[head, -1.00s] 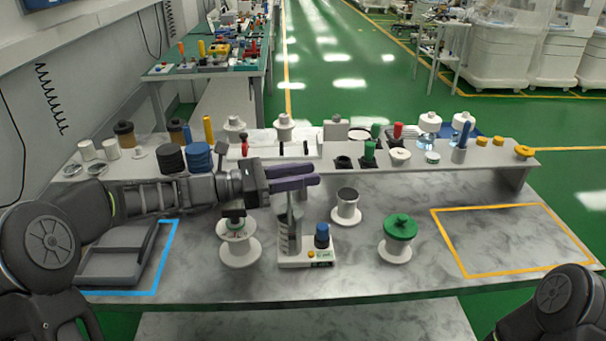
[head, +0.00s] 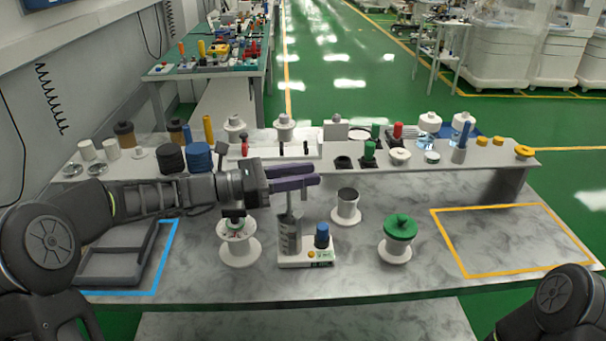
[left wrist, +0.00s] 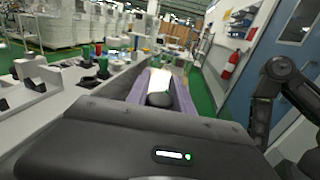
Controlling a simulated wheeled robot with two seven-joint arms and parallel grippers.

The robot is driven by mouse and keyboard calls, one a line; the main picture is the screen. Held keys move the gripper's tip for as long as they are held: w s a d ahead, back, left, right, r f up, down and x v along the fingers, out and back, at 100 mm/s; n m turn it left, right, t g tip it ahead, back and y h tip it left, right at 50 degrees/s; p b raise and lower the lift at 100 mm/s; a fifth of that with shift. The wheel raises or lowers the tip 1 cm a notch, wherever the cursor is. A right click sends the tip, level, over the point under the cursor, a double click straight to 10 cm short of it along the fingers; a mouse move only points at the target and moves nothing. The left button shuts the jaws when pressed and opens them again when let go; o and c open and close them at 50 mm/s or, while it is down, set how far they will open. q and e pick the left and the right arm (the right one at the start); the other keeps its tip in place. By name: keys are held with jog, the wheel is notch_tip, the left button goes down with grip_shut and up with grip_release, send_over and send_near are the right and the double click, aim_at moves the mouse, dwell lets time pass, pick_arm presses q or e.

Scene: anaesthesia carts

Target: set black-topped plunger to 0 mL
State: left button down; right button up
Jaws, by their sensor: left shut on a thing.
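A syringe-like barrel (head: 289,238) stands upright on a small white base (head: 295,262) in the middle of the bench in the head view. A thin rod rises from it toward the purple fingers of my left gripper (head: 300,180). In the left wrist view, a round black top (left wrist: 159,99) sits between the two purple fingers, and my left gripper (left wrist: 160,88) is shut on it. The fingers hide the black top in the head view. The scale on the barrel is too small to read. My right gripper is out of view; only part of my right arm shows.
A blue-topped knob (head: 322,236) stands on the same base, right of the barrel. White spools stand close by, one green-topped (head: 400,228). A raised shelf (head: 440,165) with bottles and caps runs behind. The orange-outlined area (head: 515,240) is empty; a grey tray (head: 118,262) lies at left.

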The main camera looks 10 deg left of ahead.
pick_arm(q)
notch_tip(320, 180, down, 3)
jog(key=shift+f+b, duration=0.15)
jog(key=shift+b, duration=0.65)
jog(key=c, duration=1.1)
grip_release()
jog(key=shift+a, duration=0.1)
jog(key=v, duration=0.7)
jog(key=shift+s+a+b, duration=0.2)
jog(key=shift+a+b, duration=0.1)
jog(key=shift+b, duration=0.15)
